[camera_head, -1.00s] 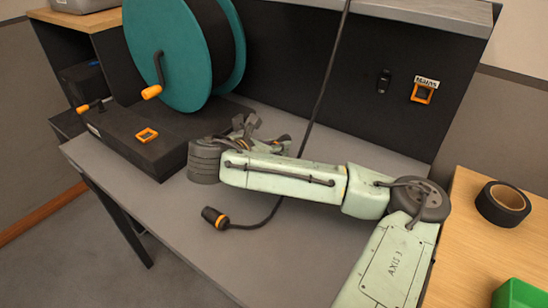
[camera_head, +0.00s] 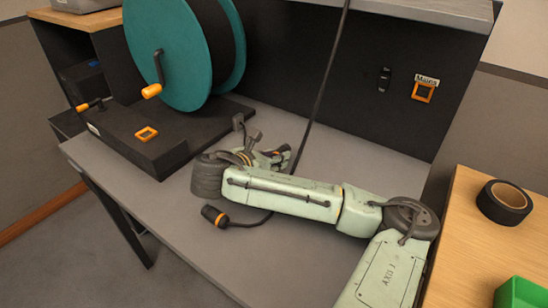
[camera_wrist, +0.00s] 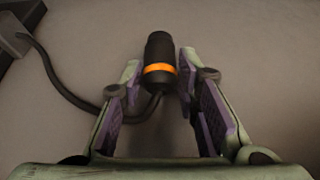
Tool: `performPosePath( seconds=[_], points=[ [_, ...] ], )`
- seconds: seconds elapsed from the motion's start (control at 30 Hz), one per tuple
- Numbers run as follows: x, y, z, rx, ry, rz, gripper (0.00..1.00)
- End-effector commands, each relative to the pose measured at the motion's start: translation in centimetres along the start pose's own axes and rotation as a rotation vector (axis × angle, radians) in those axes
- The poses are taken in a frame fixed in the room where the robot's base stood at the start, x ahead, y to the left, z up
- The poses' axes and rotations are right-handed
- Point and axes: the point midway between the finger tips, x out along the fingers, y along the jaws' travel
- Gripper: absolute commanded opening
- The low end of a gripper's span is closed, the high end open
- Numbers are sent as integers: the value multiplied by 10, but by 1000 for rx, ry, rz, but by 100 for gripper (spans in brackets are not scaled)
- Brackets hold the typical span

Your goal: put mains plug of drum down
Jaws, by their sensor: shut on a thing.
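The mains plug of the drum (camera_wrist: 160,62) is black with an orange band. In the wrist view it sits between the two fingers of my gripper (camera_wrist: 159,66), its cable curving away to the left. In the head view my gripper (camera_head: 278,154) is low over the table behind my arm, shut on the plug, which is mostly hidden there. I cannot tell whether the plug touches the table. The teal cable drum (camera_head: 170,60) stands at the back left on a black base (camera_head: 135,140).
A cable (camera_head: 325,85) hangs behind my gripper. A black panel marked Mains (camera_head: 427,80) stands behind. Black tape (camera_head: 504,202) lies on the wooden table at right.

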Motion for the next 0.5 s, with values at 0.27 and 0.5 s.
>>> performPosePath(
  seconds=[0.27, 0.5],
  points=[
    [4, -1, -13, -13, 25, -7, 43],
    [3, -1, -14, -13, 26, -7, 49]
  ],
)
